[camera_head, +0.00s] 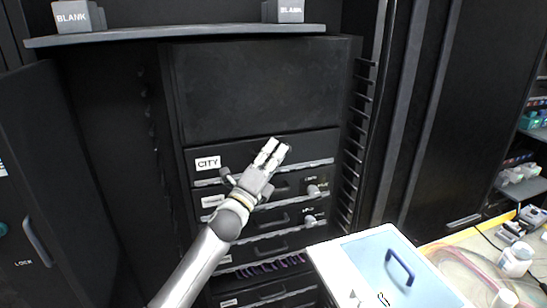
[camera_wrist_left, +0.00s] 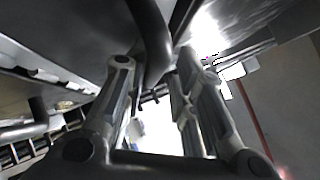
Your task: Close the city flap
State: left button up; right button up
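The city flap (camera_head: 240,153) is a dark panel with a white CITY label (camera_head: 207,163) in the middle cabinet of the head view. It has a light strip along its lower edge. I cannot tell clearly how far it stands open. My left gripper (camera_head: 273,152) is in front of the flap's right-centre part and covers some of it. In the left wrist view its two fingers (camera_wrist_left: 155,75) are apart, with a dark curved bar (camera_wrist_left: 152,45) between or just beyond them. I cannot tell whether they touch it. My right gripper is in neither view.
Below the flap are several dark drawers with handles and knobs (camera_head: 310,221). A shelf (camera_head: 180,32) with BLANK boxes (camera_head: 78,16) juts out above. A white case with a blue lid (camera_head: 390,265) stands at lower right. A cabinet door (camera_head: 45,170) stands at left.

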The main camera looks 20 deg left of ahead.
pick_arm(q)
jog(key=shift+r, duration=0.4)
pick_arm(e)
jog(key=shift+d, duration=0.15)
pick_arm(q)
jog(key=v, duration=1.2)
jog(key=shift+f, duration=0.35)
